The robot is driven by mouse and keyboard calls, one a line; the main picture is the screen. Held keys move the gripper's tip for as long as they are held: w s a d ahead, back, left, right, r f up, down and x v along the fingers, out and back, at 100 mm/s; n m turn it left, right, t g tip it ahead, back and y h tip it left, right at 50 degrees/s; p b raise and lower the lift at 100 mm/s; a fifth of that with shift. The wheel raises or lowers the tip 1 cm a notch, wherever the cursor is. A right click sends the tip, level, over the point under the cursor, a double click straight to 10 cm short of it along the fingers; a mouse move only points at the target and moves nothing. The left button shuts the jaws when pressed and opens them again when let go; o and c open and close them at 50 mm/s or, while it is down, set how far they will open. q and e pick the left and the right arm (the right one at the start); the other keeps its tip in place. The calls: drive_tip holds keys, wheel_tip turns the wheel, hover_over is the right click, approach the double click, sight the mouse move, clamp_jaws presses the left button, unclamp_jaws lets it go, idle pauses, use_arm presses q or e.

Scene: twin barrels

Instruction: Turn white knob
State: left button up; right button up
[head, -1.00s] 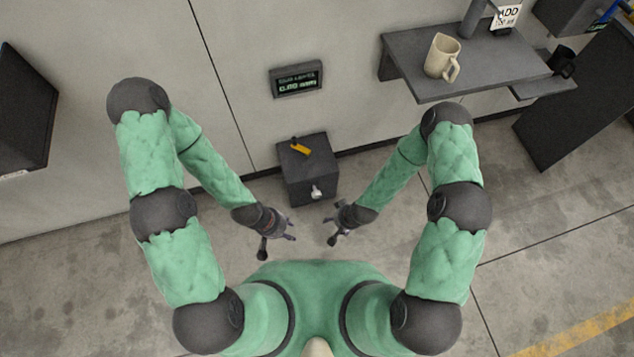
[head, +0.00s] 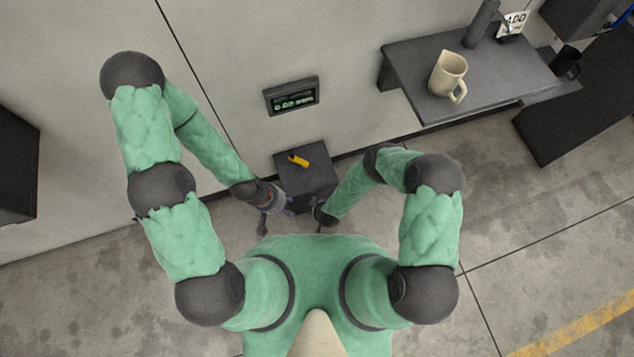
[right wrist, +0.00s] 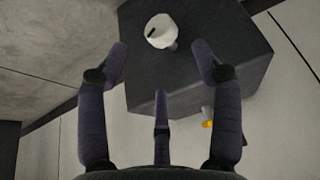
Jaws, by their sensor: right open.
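The white knob (right wrist: 161,31) is on the face of a dark box (right wrist: 225,35) in the right wrist view; it has a dark slot-like mark. In the head view the box (head: 318,165) stands against the wall, and the knob is hidden there. My right gripper (right wrist: 160,62) is open and empty, its fingers spread on both sides of the knob's line but short of it, not touching. My left gripper (head: 275,212) is beside the box's front left; its finger opening is too small to tell.
A yellow-orange handle (head: 298,160) sits on top of the box. A display panel (head: 291,95) is on the wall above. At right, a shelf (head: 415,68) holds a beige pitcher (head: 446,74). The concrete floor around the box is clear.

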drive_tip(key=b+x, duration=0.4)
drive_tip(key=x, duration=0.5)
drive_tip(key=shift+f, duration=0.25)
drive_tip(key=c, duration=1.2)
